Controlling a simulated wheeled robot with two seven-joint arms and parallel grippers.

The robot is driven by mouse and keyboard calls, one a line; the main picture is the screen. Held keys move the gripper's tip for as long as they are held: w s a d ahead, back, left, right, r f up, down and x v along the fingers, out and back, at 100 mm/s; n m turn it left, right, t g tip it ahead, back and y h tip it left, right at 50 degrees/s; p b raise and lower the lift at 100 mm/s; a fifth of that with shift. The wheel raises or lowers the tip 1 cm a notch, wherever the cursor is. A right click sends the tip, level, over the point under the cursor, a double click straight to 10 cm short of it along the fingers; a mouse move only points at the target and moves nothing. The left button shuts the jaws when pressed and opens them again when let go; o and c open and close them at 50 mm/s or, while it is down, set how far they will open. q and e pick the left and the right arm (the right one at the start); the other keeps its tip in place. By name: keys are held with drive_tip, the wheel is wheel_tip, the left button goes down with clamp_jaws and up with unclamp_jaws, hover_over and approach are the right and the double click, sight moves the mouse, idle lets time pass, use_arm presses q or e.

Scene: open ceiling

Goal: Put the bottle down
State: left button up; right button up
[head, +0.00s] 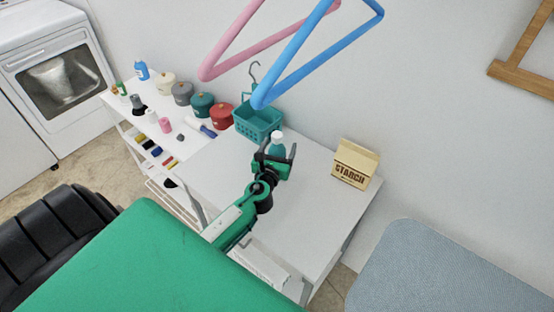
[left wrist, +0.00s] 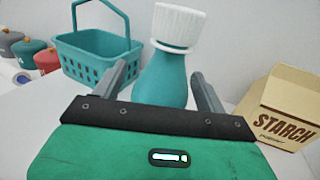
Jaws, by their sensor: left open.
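The bottle is teal with a white ribbed cap. In the head view the bottle (head: 278,144) is upright at the white table (head: 307,215), between the teal basket and the starch box. In the left wrist view the bottle (left wrist: 165,80) stands between the two fingers. My left gripper (head: 277,152) is open around it, and the wrist view shows the fingers (left wrist: 162,88) apart, with space beside the bottle. The bottle's lower part is hidden behind the gripper, so its base cannot be seen. My right gripper is not in view.
A teal basket (head: 258,121) stands behind left of the bottle, and a starch box (head: 355,164) stands to its right. Several coloured jars (head: 203,105) and spools are further left. Pink and blue hangers (head: 318,55) hang above. The table's front right is clear.

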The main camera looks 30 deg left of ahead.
use_arm(q)
drive_tip(key=c, duration=1.3)
